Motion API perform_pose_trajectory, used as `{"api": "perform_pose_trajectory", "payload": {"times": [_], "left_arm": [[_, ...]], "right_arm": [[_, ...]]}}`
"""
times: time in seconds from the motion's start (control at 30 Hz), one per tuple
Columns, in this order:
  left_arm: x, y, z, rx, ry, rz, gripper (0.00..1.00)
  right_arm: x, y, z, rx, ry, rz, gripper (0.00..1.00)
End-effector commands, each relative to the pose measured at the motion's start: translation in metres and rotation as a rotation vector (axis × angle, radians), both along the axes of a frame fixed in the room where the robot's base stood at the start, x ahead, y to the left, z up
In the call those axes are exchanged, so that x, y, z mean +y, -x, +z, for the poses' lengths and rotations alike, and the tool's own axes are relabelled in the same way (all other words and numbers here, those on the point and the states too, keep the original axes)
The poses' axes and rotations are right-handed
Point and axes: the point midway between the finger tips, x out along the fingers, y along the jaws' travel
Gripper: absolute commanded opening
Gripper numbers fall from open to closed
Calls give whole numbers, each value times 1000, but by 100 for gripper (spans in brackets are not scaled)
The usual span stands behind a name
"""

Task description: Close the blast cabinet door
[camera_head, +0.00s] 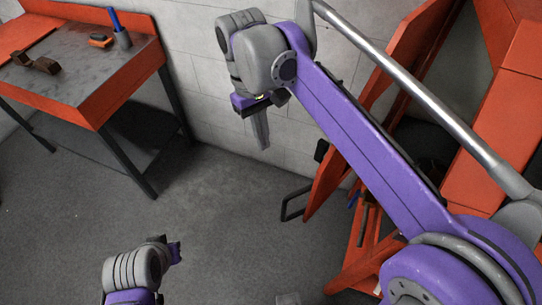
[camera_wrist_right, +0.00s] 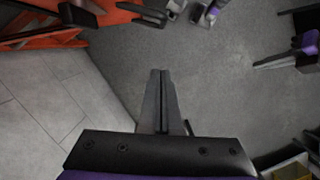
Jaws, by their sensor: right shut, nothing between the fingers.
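The orange blast cabinet (camera_head: 485,165) stands at the right in the head view. Its orange door (camera_head: 326,187) stands open, swung out towards the wall, with a black bar handle (camera_head: 291,204) low on its left side. My right arm crosses in front and hides much of the door and opening. My right gripper (camera_head: 264,143) is shut and empty, pointing down, left of the door and apart from it. Its closed fingers also show in the right wrist view (camera_wrist_right: 159,95). My left gripper (camera_head: 176,252) is low in the head view; its fingers are too small to judge.
An orange workbench (camera_head: 85,75) with a grey top stands at the left, holding a blue-handled tool in a cup (camera_head: 121,36) and small parts. A pale block wall (camera_head: 210,105) runs behind. The grey floor (camera_head: 220,210) between bench and door is clear.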

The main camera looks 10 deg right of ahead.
Motion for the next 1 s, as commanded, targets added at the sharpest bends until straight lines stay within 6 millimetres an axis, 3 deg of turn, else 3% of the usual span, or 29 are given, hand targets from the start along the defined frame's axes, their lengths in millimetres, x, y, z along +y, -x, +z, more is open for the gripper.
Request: {"api": "perform_pose_trajectory", "payload": {"times": [0.27, 0.67, 0.8, 1.0], "left_arm": [[0, 2, -4, 2, 0, 0, 0], [0, 3, -10, 5, 0, 0, 0], [0, 2, -7, 4, 0, 0, 0], [0, 2, -5, 3, 0, 0, 0]], "right_arm": [[0, 4, -19, 7, 2, 4, 0], [-8, 22, -99, 6, 2, 3, 0], [-17, 43, -101, 5, 1, 3, 0], [-23, 56, -104, 5, 1, 3, 0]]}}
